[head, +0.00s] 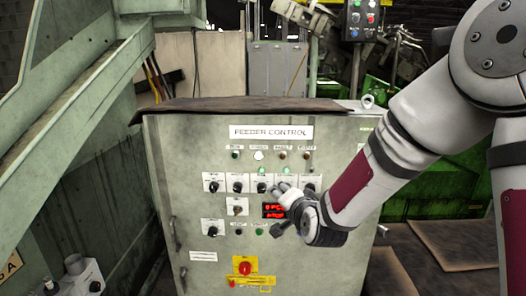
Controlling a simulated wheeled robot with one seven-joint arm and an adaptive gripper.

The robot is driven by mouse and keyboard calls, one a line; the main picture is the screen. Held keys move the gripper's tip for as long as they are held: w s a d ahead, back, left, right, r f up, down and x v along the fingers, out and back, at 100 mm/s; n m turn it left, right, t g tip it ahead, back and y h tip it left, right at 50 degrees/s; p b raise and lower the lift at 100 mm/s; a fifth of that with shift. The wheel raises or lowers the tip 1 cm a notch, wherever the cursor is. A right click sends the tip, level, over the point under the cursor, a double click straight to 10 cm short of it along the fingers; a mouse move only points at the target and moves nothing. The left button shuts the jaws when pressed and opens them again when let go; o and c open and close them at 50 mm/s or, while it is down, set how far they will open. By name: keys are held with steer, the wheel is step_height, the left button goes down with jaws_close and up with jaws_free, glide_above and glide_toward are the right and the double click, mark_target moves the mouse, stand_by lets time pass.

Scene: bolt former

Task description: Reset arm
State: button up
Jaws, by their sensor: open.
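My arm (389,160) reaches in from the right side of the head view, white with dark red bands. My gripper (280,208) is at its end, in front of the right part of the feeder control panel (180,160). The gripper is open and I see nothing held in it. It covers part of the panel's knobs and display. I cannot tell whether its fingers touch the panel.
The panel carries rows of black knobs, lamps, a red display (274,211) and a red emergency button (245,267) on yellow. A green sloped beam (85,125) stands at left. A small control box (361,20) hangs at top right. Brown mats (455,245) lie on the floor at right.

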steer(key=s+d+r+n+g+h, duration=0.1)
steer(key=s+d+r+n+g, duration=0.1)
steer(key=s, duration=1)
steer(key=s+d+r+n+g+h, duration=0.1)
steer(key=s+d+r+n+g, duration=0.2)
steer(key=s, duration=0.9)
steer(key=s+d+r+n+g+h, duration=0.1)
steer(key=s+d+r+n+g, duration=0.2)
steer(key=s+d, duration=0.5)
steer(key=s+r, duration=0.1)
steer(key=s, duration=0.3)
steer(key=shift+s+r, duration=0.15)
steer(key=shift+r, duration=0.2)
